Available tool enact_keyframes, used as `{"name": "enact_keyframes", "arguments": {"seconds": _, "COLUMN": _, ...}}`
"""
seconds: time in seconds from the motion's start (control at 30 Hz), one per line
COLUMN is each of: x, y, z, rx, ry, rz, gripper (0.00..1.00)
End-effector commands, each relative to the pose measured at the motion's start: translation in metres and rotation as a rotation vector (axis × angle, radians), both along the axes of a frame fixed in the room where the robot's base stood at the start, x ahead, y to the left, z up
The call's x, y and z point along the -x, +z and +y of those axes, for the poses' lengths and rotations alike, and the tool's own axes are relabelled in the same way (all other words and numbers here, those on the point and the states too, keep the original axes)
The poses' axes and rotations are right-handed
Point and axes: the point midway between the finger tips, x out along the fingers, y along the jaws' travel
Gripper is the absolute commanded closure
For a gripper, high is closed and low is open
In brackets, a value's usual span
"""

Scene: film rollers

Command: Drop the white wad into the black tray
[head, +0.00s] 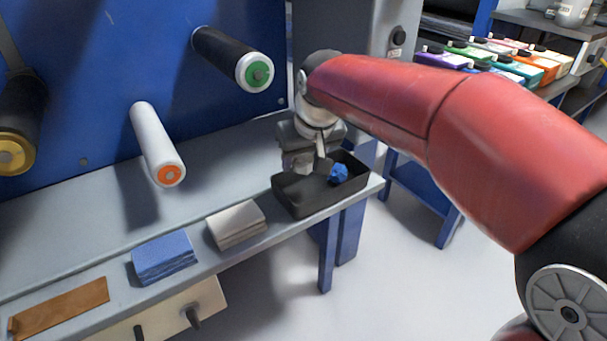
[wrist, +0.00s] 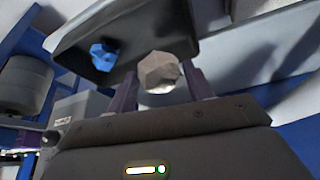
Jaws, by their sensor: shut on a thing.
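My gripper (head: 318,162) is over the black tray (head: 308,203) at the right end of the bench in the head view. In the wrist view the white wad (wrist: 160,72) is held between the two fingers of my gripper (wrist: 162,82). The black tray (wrist: 130,40) shows behind the wad in that view. I cannot make out the white wad in the head view, where the gripper hides it. A blue wad (head: 339,172) lies inside the tray; it also shows in the wrist view (wrist: 103,56).
Left of the tray on the bench are a grey-white stack (head: 236,225), a blue cloth stack (head: 163,258) and a brown strip (head: 60,308). Rollers, one white (head: 157,145) and one black with a green end (head: 233,59), stick out from the blue panel above the bench.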

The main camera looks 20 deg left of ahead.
Motion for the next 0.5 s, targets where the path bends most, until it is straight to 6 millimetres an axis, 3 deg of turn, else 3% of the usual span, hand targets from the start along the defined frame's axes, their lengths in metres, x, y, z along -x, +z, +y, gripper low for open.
{"name": "enact_keyframes", "arguments": {"seconds": 0.2, "x": 0.000, "y": -0.034, "z": 0.000, "rx": 0.002, "ry": 0.000, "rz": 0.002, "gripper": 0.70}}
{"name": "enact_keyframes", "arguments": {"seconds": 0.5, "x": 0.000, "y": -0.038, "z": 0.000, "rx": 0.000, "ry": 0.000, "rz": 0.000, "gripper": 0.70}}
